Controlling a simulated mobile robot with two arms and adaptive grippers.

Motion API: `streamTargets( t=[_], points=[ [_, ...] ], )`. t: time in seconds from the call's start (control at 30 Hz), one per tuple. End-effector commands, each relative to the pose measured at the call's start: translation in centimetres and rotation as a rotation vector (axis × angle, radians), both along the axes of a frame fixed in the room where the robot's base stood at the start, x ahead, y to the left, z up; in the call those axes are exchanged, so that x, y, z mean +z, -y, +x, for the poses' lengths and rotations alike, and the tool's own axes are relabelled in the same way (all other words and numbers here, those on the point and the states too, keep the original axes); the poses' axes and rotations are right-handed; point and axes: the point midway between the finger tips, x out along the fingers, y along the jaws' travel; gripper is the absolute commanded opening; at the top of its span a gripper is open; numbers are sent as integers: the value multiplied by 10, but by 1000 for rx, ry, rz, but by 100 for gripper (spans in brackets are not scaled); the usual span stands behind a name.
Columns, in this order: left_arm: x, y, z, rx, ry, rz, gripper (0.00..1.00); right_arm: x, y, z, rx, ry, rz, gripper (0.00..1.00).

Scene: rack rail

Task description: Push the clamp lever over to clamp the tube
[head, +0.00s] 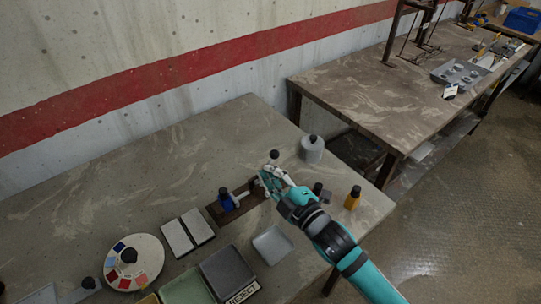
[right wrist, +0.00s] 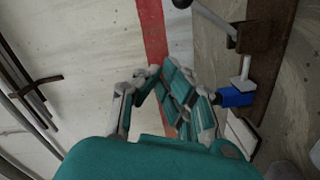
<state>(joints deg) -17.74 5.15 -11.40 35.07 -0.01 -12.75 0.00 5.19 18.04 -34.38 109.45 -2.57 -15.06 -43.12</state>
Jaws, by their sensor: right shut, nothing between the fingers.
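The clamp stands on a dark brown base board (head: 228,213) on the near table. A blue block (head: 226,199) holds one end of the pale tube (head: 241,196); both also show in the right wrist view, the blue block (right wrist: 237,97) beside the tube (right wrist: 242,72) and the brown clamp block (right wrist: 256,36). The lever's black ball knob (head: 274,155) shows just beyond my right gripper (head: 267,178), which hides part of the clamp. In the right wrist view the lever (right wrist: 208,15) slants from the clamp to its knob at the top edge. My right gripper (right wrist: 163,76) is shut and empty, apart from the knob there.
A grey bottle (head: 312,150) and an orange bottle (head: 353,200) stand right of the clamp. A light tray (head: 272,243), a dark tray (head: 225,270), white panels (head: 188,232) and a colour disc (head: 148,250) lie in front and left. The table behind the clamp is clear.

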Motion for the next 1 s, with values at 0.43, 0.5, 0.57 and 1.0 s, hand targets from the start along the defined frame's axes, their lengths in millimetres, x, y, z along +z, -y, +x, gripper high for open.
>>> streamTargets(
  t=[0.43, 0.5, 0.57, 1.0],
  points=[
    [22, 12, 20, 5, 31, -17, 40, -14, -7, 61, -1, -1, -3, 0],
    [23, 15, 23, 5, 38, -20, 40, -16, -4, 64, -1, -1, -1, 0],
    [24, 16, 23, 5, 37, -21, 40, -18, -3, 66, 0, -2, 0, 0],
    [22, 9, 11, 1, 17, -12, 40, -20, 2, 69, -2, -20, 25, 0]
  ],
)
